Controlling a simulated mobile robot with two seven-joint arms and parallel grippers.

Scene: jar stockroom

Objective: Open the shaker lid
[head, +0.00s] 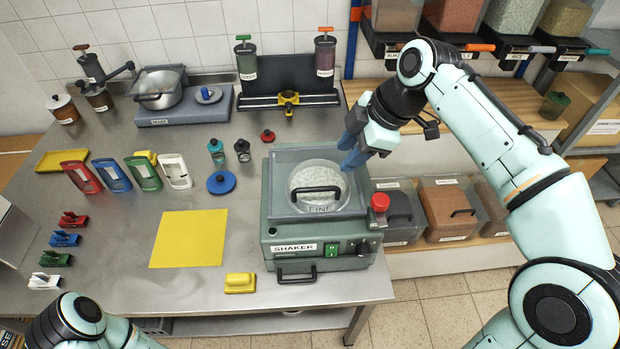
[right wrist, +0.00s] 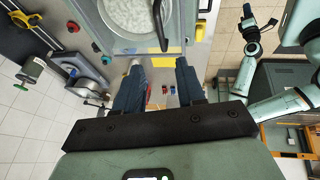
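The green shaker (head: 318,248) stands at the table's right end, with its label facing me. Its clear, grey-tinted square lid (head: 283,160) appears to lie flat over a round sieve (head: 328,174) marked FINE. A black bar handle (head: 317,190) crosses near the front of the lid. It also seems to show in the right wrist view (right wrist: 160,25). My right gripper (head: 350,150) is above the shaker's far right corner. In the right wrist view its blue fingers (right wrist: 158,75) are apart with nothing held.
A red knob (head: 380,202) stands at the shaker's right front corner. A yellow mat (head: 189,238) and a yellow block (head: 240,283) are to its left and front. Small jars (head: 242,150) and a red lid (head: 267,136) stand behind left. Bins (head: 447,207) fill the shelf at right.

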